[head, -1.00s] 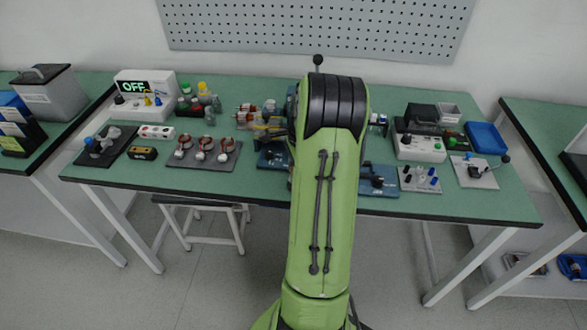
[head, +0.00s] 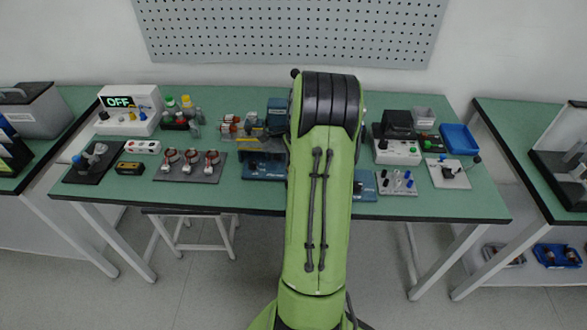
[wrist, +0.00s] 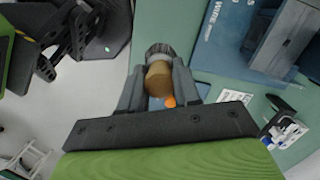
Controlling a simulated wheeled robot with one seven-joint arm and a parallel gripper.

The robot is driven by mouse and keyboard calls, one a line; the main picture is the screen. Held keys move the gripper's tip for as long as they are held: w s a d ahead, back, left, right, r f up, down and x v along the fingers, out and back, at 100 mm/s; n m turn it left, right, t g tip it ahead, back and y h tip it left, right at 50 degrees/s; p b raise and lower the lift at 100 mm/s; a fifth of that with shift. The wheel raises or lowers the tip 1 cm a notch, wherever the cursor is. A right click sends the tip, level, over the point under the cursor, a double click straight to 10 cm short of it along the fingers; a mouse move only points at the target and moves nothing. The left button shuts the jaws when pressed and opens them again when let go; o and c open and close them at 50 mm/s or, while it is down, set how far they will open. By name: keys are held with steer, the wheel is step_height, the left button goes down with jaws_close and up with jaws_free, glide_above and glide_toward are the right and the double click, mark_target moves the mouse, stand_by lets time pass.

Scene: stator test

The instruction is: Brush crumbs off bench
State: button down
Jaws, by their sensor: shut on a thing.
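The green-topped bench (head: 440,207) runs across the head view, its top partly covered with equipment. My gripper (wrist: 160,75) shows in the wrist view, shut on a tan, wooden-looking handle with a dark grey end, which looks like a brush (wrist: 159,76). A small orange spot shows at its near end. The bench also shows in the wrist view (wrist: 112,76), below the gripper; I cannot tell if the brush touches it. In the head view my arm hides the gripper and the brush. I cannot make out any crumbs.
A blue base (wrist: 222,40) lies right of the gripper in the wrist view. Coils on a grey plate (head: 190,177) stand left of my arm, and a white box with buttons (head: 397,152) and a blue tray (head: 459,138) stand right. The front right bench corner is clear.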

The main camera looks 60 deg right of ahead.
steer(key=shift+w+r+p, duration=0.1)
steer(key=shift+r+p, duration=0.85)
steer(key=shift+r, duration=0.45)
steer(key=shift+a, duration=0.1)
